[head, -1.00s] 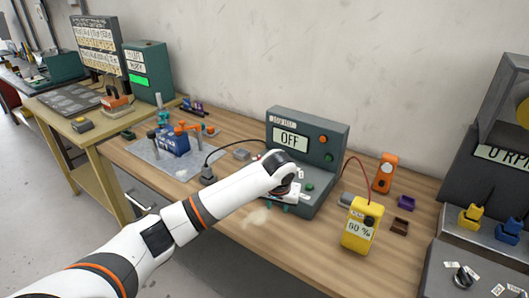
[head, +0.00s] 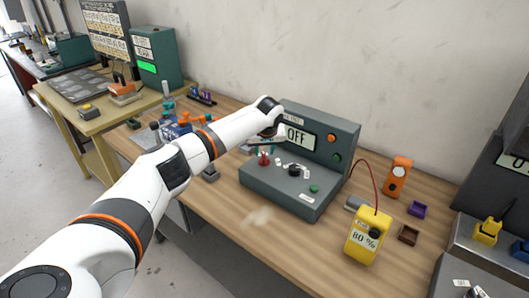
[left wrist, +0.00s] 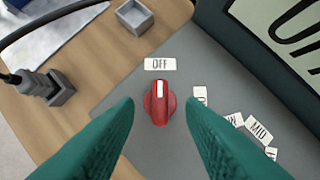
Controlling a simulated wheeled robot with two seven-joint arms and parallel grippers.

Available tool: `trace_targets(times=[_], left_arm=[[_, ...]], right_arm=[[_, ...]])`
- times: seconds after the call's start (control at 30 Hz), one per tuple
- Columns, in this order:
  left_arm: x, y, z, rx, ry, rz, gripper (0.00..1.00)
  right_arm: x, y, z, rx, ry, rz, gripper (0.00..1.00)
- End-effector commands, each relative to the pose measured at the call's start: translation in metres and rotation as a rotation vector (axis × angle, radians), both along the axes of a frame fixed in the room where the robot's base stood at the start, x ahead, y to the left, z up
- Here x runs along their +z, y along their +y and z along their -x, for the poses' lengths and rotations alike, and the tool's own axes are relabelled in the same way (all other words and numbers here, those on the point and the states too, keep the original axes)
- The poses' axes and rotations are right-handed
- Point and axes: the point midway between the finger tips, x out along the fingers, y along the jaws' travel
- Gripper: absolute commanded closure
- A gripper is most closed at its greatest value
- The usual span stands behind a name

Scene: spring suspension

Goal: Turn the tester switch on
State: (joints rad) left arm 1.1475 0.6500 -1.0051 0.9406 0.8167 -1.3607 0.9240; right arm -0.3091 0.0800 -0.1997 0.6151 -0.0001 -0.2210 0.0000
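The tester (head: 290,190) is a dark grey box on the wooden bench, with an upright display panel (head: 300,136) that reads OFF, partly hidden by my arm. Its red switch knob (head: 263,158) sits on the left of the top face. In the left wrist view the red knob (left wrist: 160,103) has its white mark pointing at the OFF label (left wrist: 160,64). My left gripper (left wrist: 160,125) is open, its two teal fingers pointing at the knob, one to each side in the picture. I cannot tell whether they touch it. My right gripper is not in view.
A black knob (head: 294,170) with several labels and a green button (head: 314,188) share the tester's top. A yellow meter (head: 364,238) and an orange device (head: 397,176) stand to the right. A grey plug block (left wrist: 48,88) and small tray (left wrist: 134,17) lie left of the tester.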

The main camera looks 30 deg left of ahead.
Motion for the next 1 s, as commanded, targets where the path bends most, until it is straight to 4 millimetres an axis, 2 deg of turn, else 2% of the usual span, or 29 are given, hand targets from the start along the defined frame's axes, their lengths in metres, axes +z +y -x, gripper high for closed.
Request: trace_targets(times=[0.2,0.6,0.83,1.0], left_arm=[[-0.023,0.005,-0.007,0.0,0.001,0.002,0.64],[-0.029,0.007,-0.009,-0.001,0.0,0.0,0.64],[-0.029,0.007,-0.009,-0.001,0.0,0.0,1.0],[-0.028,0.007,-0.009,-0.004,0.0,0.0,1.0]], right_arm=[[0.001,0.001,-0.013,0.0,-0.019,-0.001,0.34],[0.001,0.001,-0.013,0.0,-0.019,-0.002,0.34],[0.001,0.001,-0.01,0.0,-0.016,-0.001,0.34],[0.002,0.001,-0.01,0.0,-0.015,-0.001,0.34]])
